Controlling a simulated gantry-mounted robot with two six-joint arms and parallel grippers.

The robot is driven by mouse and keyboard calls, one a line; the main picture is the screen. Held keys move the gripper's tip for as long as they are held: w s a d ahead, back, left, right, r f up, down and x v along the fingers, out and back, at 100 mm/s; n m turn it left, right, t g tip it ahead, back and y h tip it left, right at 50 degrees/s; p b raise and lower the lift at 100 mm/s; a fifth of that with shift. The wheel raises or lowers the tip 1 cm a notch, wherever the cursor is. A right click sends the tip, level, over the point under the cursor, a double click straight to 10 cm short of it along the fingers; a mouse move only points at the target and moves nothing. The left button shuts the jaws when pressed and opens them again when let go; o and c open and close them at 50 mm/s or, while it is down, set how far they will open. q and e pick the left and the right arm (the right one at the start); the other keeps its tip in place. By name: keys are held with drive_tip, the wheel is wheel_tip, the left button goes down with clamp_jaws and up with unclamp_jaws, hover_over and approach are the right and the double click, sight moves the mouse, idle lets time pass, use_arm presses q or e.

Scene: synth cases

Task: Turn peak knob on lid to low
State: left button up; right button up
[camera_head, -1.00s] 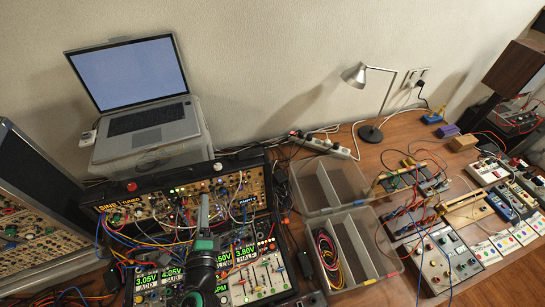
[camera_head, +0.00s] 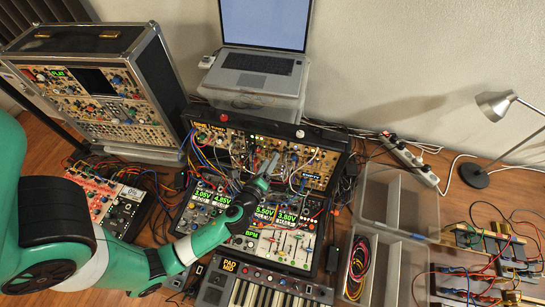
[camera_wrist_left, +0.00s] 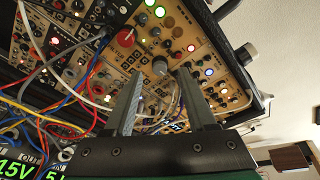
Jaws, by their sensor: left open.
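The open synth case has a raised lid with a gold panel (camera_head: 316,168) full of knobs, lights and patch cables. My left gripper (camera_head: 270,162) is in front of this panel, jaws open. In the left wrist view its two fingers (camera_wrist_left: 160,78) point at the panel, with a grey knob (camera_wrist_left: 160,66) between and just beyond the tips. A gap shows on both sides of that knob. A larger red knob (camera_wrist_left: 125,37) sits up and left of it. The labels are too small to read, so I cannot tell which knob is peak. My right gripper is not in view.
Colored cables (camera_wrist_left: 78,88) hang across the panel beside the left finger. A laptop (camera_head: 265,62) stands behind the lid. A keyboard (camera_head: 262,290) is in front, another rack case (camera_head: 120,40) at left, and clear bins (camera_head: 400,205) at right.

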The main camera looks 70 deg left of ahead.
use_arm(q)
drive_tip(key=shift+x, duration=1.4)
clamp_jaws()
